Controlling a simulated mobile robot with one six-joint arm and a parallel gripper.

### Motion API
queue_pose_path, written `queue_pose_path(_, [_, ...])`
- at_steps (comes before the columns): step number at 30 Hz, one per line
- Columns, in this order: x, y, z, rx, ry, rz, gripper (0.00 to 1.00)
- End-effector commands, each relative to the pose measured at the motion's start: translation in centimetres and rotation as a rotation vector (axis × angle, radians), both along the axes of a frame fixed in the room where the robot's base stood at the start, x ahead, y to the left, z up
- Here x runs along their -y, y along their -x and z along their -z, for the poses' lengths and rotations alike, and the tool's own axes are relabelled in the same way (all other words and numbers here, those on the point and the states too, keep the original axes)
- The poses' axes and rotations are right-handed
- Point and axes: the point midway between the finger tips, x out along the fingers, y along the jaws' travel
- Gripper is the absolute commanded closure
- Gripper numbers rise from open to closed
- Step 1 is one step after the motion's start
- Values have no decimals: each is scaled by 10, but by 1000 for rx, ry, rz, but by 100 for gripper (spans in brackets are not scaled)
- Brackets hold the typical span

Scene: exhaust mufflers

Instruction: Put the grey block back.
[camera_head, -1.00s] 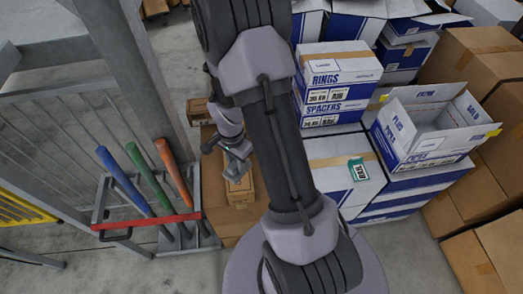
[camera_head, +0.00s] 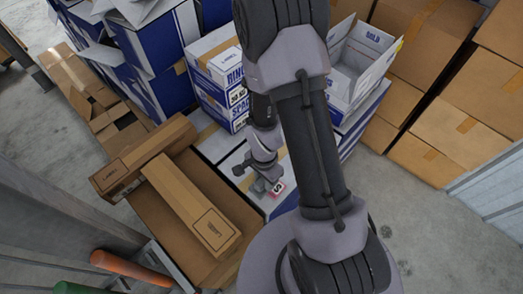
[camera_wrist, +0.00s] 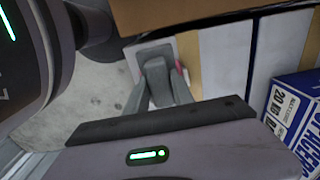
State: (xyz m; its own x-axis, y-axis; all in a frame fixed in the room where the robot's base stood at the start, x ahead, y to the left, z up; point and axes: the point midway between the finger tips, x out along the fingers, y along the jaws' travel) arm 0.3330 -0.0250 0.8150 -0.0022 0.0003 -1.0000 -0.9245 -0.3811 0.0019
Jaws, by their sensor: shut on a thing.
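My gripper (camera_head: 262,186) hangs low over the white-and-blue boxes, beside the stacked rings and spacers boxes. It is shut on the grey block (camera_wrist: 155,72), which shows between the fingers in the wrist view. In the head view the block is too small to tell from the grey fingers. A red-and-white label (camera_head: 278,188) shows right beside the fingertips. I cannot tell whether the block touches the box top under it.
The stacked rings and spacers boxes (camera_head: 219,78) stand close behind my gripper. Long brown cartons (camera_head: 193,205) lie at left on a larger carton. An open white-and-blue box (camera_head: 362,65) is behind my arm. Brown cartons (camera_head: 440,120) and bare floor lie at right.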

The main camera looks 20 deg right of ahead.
Motion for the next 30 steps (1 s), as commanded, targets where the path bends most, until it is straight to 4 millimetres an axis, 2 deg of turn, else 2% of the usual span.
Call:
queue_pose_path(2, [-2, -5, 1, 1, 0, -3, 100])
queue_pose_path(4, [-4, -19, 0, 1, 0, -2, 100])
queue_pose_path(12, [-16, -97, 12, 5, -1, -3, 100])
queue_pose_path(18, [-23, -144, 17, 3, -1, -2, 100])
queue_pose_path(23, [-25, -158, 20, 1, -1, -2, 100])
queue_pose_path(28, [-25, -157, 51, -1, -1, -2, 100])
queue_pose_path(30, [-25, -158, 53, 1, -1, -1, 100])
